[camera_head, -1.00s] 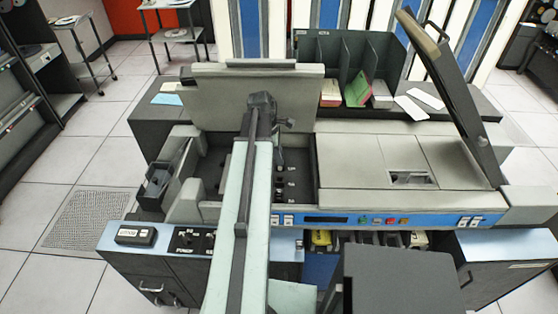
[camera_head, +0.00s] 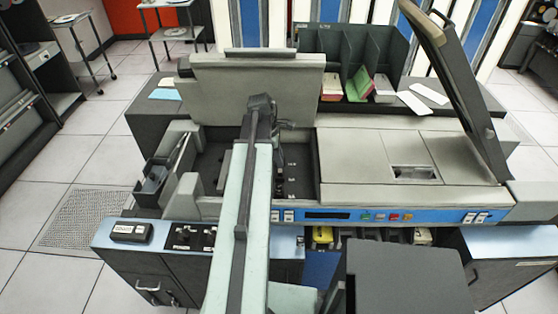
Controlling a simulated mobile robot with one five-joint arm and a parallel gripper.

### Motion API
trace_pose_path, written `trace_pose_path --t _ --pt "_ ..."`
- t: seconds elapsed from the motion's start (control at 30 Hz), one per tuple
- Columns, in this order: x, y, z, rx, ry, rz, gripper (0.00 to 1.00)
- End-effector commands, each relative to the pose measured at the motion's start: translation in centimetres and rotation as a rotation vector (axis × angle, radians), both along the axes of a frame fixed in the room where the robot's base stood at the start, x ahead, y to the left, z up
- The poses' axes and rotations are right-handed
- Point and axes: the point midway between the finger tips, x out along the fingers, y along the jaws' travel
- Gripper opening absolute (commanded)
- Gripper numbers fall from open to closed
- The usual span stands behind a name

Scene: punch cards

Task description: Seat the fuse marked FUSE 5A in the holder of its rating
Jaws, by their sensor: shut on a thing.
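My gripper (camera_head: 281,183) reaches down into the dark open bay (camera_head: 212,160) of the grey card machine, at the right of the bay. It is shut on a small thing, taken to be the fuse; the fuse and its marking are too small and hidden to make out. Small white labels (camera_head: 292,178) run in a column just right of the gripper on the bay floor. Their lettering cannot be read, and the holders beside them are partly hidden by my gripper and arm.
The raised grey cover (camera_head: 215,95) stands behind the bay. A flat closed housing (camera_head: 350,160) lies to the right, with a tilted dark lid (camera_head: 455,85). A blue control strip (camera_head: 440,217) runs along the front. A card rack (camera_head: 340,45) stands behind.

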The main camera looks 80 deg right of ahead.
Motion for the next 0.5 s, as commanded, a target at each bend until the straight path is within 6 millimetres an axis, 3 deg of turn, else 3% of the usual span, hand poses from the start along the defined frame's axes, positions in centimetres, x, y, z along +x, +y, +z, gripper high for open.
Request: trace_pose_path --t 0.5 --pt "-0.1 0.0 -2.7 0.000 0.000 -0.001 0.00"
